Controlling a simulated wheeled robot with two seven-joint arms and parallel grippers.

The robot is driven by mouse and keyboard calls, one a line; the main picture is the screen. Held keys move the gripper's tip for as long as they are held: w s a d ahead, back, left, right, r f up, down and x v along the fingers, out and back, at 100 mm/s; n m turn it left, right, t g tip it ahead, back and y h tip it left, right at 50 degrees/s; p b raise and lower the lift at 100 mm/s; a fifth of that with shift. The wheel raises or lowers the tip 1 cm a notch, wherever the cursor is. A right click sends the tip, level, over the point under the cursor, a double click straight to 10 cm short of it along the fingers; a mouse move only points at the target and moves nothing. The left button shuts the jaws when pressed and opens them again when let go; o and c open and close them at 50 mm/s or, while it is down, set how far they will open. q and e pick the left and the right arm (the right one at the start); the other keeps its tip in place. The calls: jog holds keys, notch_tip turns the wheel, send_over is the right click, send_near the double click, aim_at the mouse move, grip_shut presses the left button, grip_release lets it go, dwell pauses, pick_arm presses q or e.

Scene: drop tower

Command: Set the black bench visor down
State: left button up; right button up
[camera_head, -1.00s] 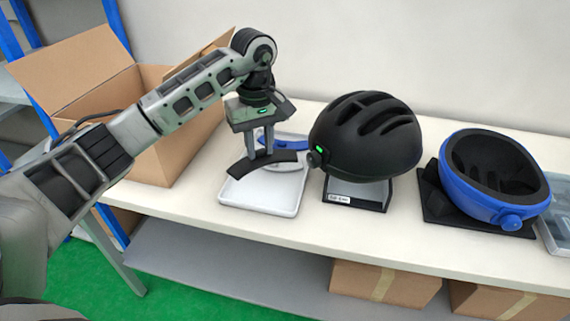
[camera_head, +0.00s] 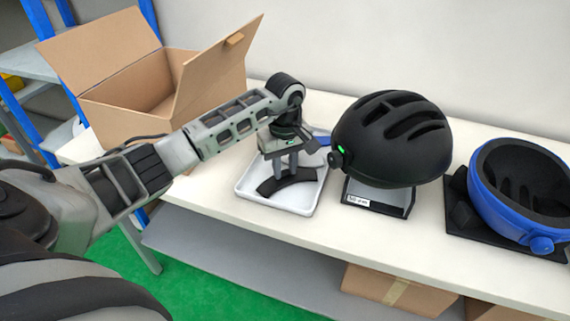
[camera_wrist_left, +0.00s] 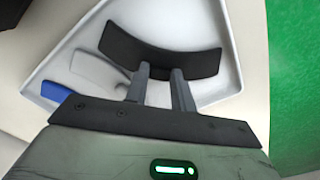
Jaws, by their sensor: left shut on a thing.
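My left gripper (camera_head: 291,170) is shut on the black bench visor (camera_head: 272,187), a curved dark strip. The visor shows in the left wrist view (camera_wrist_left: 128,45) just beyond the fingertips (camera_wrist_left: 160,74). It is held over the inside of a white tray (camera_head: 254,198), low down; I cannot tell whether it touches the tray floor. A blue piece (camera_wrist_left: 57,92), with a grey part beside it, lies in the tray in the left wrist view. In the head view the gripper hides much of that area. My right gripper is not in view.
A black helmet (camera_head: 385,150) on a labelled stand is close right of the tray. A blue helmet (camera_head: 495,200) lies upturned on a black base further right. An open cardboard box (camera_head: 125,95) stands left, its flap near my arm. Bare tabletop (camera_head: 215,195) shows left of the tray.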

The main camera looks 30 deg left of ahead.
aim_at(285, 171)
pick_arm(q)
jog(key=shift+f, duration=0.15)
jog(key=o, duration=0.7)
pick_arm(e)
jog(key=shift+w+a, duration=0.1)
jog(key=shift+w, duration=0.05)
pick_arm(q)
jog(key=shift+r, duration=0.4)
notch_tip(285, 171, up, 12)
jog(key=shift+f+b, duration=0.2)
jog(key=shift+b, duration=0.4)
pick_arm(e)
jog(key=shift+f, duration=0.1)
